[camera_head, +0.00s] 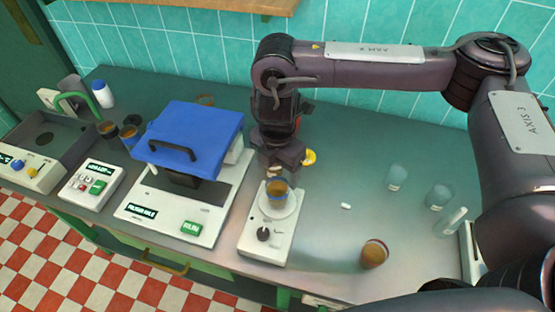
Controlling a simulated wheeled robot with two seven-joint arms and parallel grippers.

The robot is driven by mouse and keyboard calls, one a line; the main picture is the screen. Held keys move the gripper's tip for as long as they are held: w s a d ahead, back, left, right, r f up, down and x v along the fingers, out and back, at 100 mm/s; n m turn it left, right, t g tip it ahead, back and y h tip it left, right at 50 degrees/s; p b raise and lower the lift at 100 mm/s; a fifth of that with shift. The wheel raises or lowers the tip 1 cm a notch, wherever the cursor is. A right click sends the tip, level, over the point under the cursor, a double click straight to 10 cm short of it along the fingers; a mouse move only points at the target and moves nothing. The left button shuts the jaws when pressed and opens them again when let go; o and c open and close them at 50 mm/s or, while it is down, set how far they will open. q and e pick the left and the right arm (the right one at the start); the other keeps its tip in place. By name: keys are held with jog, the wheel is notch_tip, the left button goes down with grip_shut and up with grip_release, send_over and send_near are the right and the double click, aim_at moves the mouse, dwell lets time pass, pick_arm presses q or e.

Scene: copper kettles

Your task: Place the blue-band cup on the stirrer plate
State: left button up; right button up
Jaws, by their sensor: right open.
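The blue-band cup (277,193), holding something brown, stands upright on the round white plate of the stirrer (267,233). The stirrer is a white unit with a dark knob on its front. My right gripper (274,171) is just above and behind the cup, pointing down. Its jaws are open, and it appears clear of the cup, though the small gap is hard to judge. My left gripper is not in view.
A machine with a blue lid (193,137) stands left of the stirrer. A brown cup (374,253), a small white piece (346,206) and glass vessels (396,177) stand to the right. Dark cups (129,135) and a white bottle (103,94) are at the left.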

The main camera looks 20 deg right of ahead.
jog(key=shift+r, duration=1.45)
